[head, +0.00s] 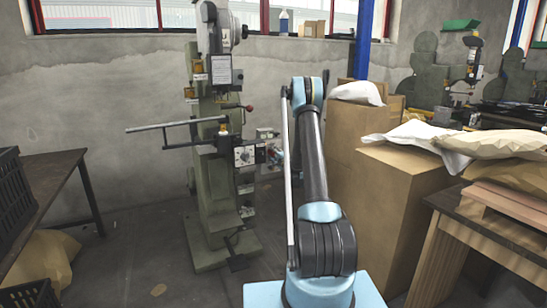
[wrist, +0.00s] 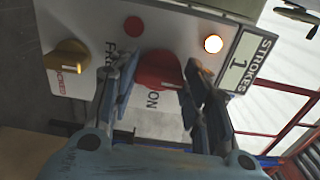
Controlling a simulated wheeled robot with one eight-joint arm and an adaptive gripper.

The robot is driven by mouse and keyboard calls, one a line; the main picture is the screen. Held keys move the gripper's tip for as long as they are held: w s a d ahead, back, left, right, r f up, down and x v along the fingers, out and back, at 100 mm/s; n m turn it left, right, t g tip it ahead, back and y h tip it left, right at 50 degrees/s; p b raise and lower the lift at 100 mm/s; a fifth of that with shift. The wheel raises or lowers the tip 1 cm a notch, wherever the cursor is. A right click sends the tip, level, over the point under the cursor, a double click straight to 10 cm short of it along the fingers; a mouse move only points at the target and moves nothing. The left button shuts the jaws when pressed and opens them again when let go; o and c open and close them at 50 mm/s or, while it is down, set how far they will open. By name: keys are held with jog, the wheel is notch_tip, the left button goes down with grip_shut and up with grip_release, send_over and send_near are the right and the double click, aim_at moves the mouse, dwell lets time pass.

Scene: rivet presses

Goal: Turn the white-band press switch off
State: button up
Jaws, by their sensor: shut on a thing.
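A green press (head: 215,160) stands against the wall, with a small control panel (head: 245,155) on its front; I cannot make out a white band on it. In the wrist view the white panel (wrist: 190,28) fills the upper middle. Its red rotary switch (wrist: 158,68) has a pale pointer line, with "ON" lettered beside it. My gripper (wrist: 160,76) has one finger on each side of this red switch and is shut on it. In the head view my gripper (head: 276,154) is small, at the panel's right side.
The panel also has a yellow knob (wrist: 66,58), a dark red lamp (wrist: 133,26), a lit lamp (wrist: 213,44) and a "STROKES 1" counter (wrist: 243,64). Cardboard boxes (head: 355,150) stand close to the arm's right. A long lever (head: 165,125) sticks out left of the press.

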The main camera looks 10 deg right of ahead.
jog(key=shift+a+f+n, duration=0.1)
jog(key=shift+a+n, duration=0.05)
jog(key=shift+n, duration=0.15)
jog(key=o, duration=1.1)
jog(key=shift+c, duration=0.2)
jog(key=shift+s+d, duration=0.2)
jog(key=shift+d, duration=0.05)
jog(key=v, duration=1.1)
jog(key=shift+s, duration=0.25)
